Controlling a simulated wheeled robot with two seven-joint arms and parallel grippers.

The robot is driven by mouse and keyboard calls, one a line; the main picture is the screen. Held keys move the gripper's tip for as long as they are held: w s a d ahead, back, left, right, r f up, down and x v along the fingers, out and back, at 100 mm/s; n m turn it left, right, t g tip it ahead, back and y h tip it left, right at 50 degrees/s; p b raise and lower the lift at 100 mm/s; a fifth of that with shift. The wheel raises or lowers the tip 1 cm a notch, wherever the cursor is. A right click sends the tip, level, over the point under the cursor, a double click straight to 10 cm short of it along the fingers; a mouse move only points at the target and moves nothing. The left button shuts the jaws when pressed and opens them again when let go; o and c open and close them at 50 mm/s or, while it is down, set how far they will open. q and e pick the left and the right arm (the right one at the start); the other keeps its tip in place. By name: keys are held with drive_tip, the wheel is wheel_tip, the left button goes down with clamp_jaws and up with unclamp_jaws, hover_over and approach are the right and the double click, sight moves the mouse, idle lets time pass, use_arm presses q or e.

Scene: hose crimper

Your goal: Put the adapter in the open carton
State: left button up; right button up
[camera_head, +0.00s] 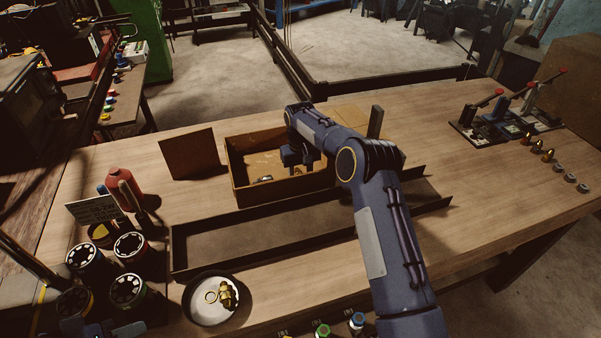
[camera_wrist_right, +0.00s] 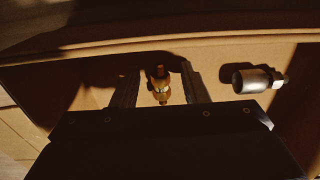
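The open carton (camera_head: 240,188) stands behind the long tray. My right gripper (camera_head: 302,158) reaches down into it. The right wrist view shows the carton's inside wall (camera_wrist_right: 225,48) and the brass adapter (camera_wrist_right: 160,86) between the spread fingers of my right gripper (camera_wrist_right: 160,90). Gaps show on both sides of the adapter, so the gripper looks open around it.
A silver fitting (camera_wrist_right: 255,80) lies in the carton. A long shallow tray (camera_head: 200,265) is in front. A round dish (camera_head: 203,312) holds brass parts. Round black-topped containers (camera_head: 128,290) and a red bottle (camera_head: 121,184) stand left.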

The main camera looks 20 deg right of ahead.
drive_tip(key=shift+r, duration=0.25)
drive_tip(key=shift+w+r, duration=0.1)
drive_tip(key=shift+r, duration=0.15)
wheel_tip(320, 180, up, 11)
drive_tip(key=b, duration=0.1)
drive_tip(key=s+d+r+t+y, duration=0.1)
drive_tip(key=s+d+r, duration=0.4)
drive_tip(key=s+r, duration=0.4)
drive_tip(key=s+d+r+t+y, duration=0.15)
drive_tip(key=s+r, duration=0.35)
drive_tip(key=s, duration=0.8)
drive_tip(key=s+a+f+t, duration=0.1)
drive_tip(key=s+a+f, duration=0.1)
drive_tip(key=s, duration=0.5)
drive_tip(key=s+a+f+m+t+y, duration=0.1)
drive_tip(key=s+a+f, duration=0.1)
drive_tip(key=s+f, duration=0.2)
drive_tip(key=s+a+f+m+t, duration=0.1)
drive_tip(key=s+f, duration=0.2)
drive_tip(key=s, duration=0.8)
drive_tip(key=shift+a+f, duration=0.15)
drive_tip(key=shift+a, duration=0.25)
